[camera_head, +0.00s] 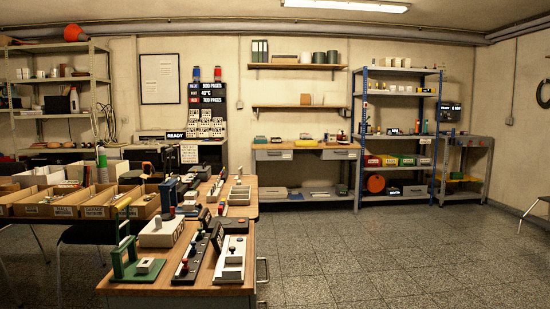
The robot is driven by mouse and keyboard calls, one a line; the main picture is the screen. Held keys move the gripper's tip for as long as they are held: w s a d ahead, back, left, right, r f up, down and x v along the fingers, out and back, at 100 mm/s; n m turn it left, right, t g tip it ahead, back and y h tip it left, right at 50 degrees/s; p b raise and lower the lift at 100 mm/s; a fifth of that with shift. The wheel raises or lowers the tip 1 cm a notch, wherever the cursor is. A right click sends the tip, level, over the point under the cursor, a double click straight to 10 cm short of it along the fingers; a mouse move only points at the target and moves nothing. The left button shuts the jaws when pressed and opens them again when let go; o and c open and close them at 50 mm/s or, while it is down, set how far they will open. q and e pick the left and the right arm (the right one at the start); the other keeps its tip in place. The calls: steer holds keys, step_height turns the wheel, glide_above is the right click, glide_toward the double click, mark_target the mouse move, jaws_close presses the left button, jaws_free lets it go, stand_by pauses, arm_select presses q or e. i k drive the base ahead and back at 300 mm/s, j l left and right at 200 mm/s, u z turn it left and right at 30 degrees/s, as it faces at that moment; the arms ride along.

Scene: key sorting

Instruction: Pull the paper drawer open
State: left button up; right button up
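No drawer here can be picked out for certain as the paper drawer. A pale machine (148,136) stands at the back left with a small READY sign (175,135) on it. Its lower front is partly hidden by the things before it. A dark board (208,74) with page counts stands beside it. The back workbench has two grey front drawers, a left one (272,155) and a right one (340,154), each with a pale label; both look shut. Neither of my grippers shows in this view.
A near wooden bench (262,262) carries several small devices. Cardboard bins (60,206) fill a table at the left. Metal shelves (400,72) stand at the back right. The grey tiled floor (390,255) is open at centre and right; a chair stands at the right edge.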

mark_target(273, 155)
steer(key=i+l, duration=0.15)
steer(key=l, duration=0.25)
steer(key=i+l, duration=0.2)
steer(key=l, duration=0.2)
steer(key=i+l, duration=0.15)
steer(key=l, duration=0.25)
steer(key=i+l, duration=0.9)
steer(key=i, duration=1.65)
steer(key=i+j, duration=0.15)
steer(key=i, duration=0.65)
steer(key=i+j, duration=0.1)
steer(key=i, duration=0.7)
steer(key=i+j, duration=0.15)
steer(key=i, duration=0.65)
steer(key=i+j, duration=0.15)
steer(key=i, duration=0.65)
steer(key=i+j, duration=0.15)
steer(key=i, duration=0.65)
